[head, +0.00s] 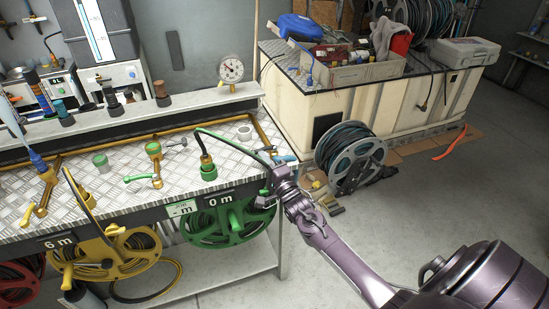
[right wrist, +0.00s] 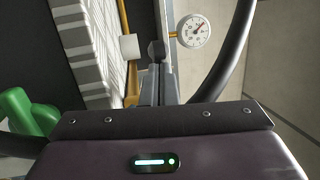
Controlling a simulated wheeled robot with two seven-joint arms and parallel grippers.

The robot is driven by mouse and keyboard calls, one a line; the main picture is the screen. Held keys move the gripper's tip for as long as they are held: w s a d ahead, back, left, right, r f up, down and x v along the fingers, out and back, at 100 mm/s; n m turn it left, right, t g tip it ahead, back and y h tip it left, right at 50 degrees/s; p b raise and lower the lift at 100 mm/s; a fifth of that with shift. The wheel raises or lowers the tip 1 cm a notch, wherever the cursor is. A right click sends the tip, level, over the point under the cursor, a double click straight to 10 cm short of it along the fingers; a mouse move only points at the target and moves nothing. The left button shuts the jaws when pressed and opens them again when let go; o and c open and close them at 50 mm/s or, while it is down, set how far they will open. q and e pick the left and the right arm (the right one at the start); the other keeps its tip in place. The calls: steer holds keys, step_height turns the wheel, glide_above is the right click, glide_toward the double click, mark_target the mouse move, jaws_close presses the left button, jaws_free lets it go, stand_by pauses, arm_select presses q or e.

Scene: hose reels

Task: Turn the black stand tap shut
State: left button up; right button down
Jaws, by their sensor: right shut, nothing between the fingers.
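A black lever-like part (head: 266,149) shows at the bench's right end, just beyond my right gripper (head: 277,160); I cannot tell surely that it is the stand tap's handle. In the right wrist view a dark round knob (right wrist: 156,50) lies just past the tips of my right gripper (right wrist: 154,85). The gripper is shut and empty; whether it touches the knob cannot be told. A brass tap with a green lever (head: 140,178) and a yellow-handled brass tap (head: 40,190) stand farther left on the bench. My left gripper is out of view.
A black hose (head: 232,138) arches over the bench beside my right gripper. A pressure gauge (head: 231,68) stands behind. A green reel (head: 225,228) and yellow reel (head: 105,255) hang in front.

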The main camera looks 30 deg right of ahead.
steer(key=shift+w+a+m+h, duration=0.2)
steer(key=shift+w+m+h, duration=0.25)
steer(key=shift+h, duration=0.45)
steer(key=shift+w+b, duration=0.15)
steer(key=shift+b, duration=0.15)
steer(key=shift+a, duration=0.15)
